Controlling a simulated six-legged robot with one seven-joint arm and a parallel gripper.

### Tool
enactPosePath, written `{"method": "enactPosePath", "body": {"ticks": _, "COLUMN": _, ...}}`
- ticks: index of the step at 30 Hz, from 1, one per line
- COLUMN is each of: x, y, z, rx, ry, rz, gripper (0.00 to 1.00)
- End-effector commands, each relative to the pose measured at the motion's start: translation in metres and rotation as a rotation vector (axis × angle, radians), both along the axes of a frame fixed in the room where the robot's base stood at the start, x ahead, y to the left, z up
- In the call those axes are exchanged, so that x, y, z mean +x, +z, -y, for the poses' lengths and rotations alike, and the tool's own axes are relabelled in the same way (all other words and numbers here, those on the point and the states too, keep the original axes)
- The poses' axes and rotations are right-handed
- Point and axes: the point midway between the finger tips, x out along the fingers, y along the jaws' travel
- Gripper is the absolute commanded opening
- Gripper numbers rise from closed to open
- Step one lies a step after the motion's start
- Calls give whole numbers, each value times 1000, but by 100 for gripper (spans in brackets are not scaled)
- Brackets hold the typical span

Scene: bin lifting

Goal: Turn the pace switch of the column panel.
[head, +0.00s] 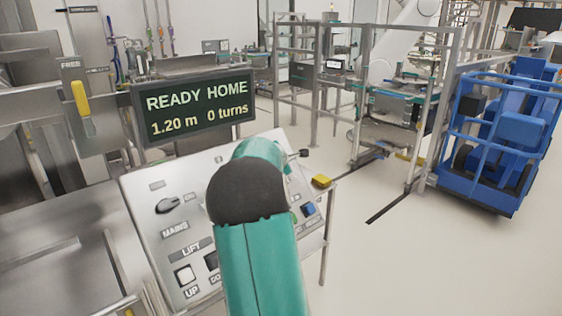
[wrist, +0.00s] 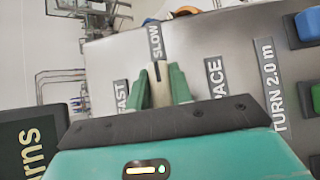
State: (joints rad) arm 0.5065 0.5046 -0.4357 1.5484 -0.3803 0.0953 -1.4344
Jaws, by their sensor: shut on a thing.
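The column panel (head: 150,190) is a tilted grey plate with switches and buttons, and my teal arm covers its middle in the head view. In the wrist view the pace switch (wrist: 158,68) is a small dark handle with a pale mark, between the labels FAST (wrist: 121,96), SLOW (wrist: 155,42) and PACE (wrist: 214,77). Its visible end points toward SLOW. My gripper (wrist: 162,84) has its two green fingers shut on this switch, one on each side. In the head view the fingers and the pace switch are hidden behind my arm.
The panel also bears a MAINS knob (head: 168,206), a white UP button (head: 185,274) and a blue button (head: 309,209). A display (head: 195,108) behind it reads READY HOME, 1.20 m, 0 turns.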

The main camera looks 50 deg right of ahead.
Motion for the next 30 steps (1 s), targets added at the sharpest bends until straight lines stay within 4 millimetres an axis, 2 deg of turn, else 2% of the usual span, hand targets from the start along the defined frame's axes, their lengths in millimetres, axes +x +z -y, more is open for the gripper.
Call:
{"method": "enactPosePath", "body": {"ticks": 1, "x": 2, "y": -6, "z": -4, "rx": 16, "ry": -2, "rz": -5, "gripper": 0}}
{"method": "enactPosePath", "body": {"ticks": 15, "x": 4, "y": -7, "z": -5, "rx": 29, "ry": -9, "rz": -2, "gripper": 0}}
{"method": "enactPosePath", "body": {"ticks": 16, "x": 4, "y": -7, "z": -5, "rx": 28, "ry": -8, "rz": -3, "gripper": 26}}
{"method": "enactPosePath", "body": {"ticks": 19, "x": 4, "y": -6, "z": -5, "rx": 27, "ry": -8, "rz": -2, "gripper": 44}}
{"method": "enactPosePath", "body": {"ticks": 30, "x": 2, "y": -2, "z": -2, "rx": 19, "ry": -11, "rz": 2, "gripper": 44}}
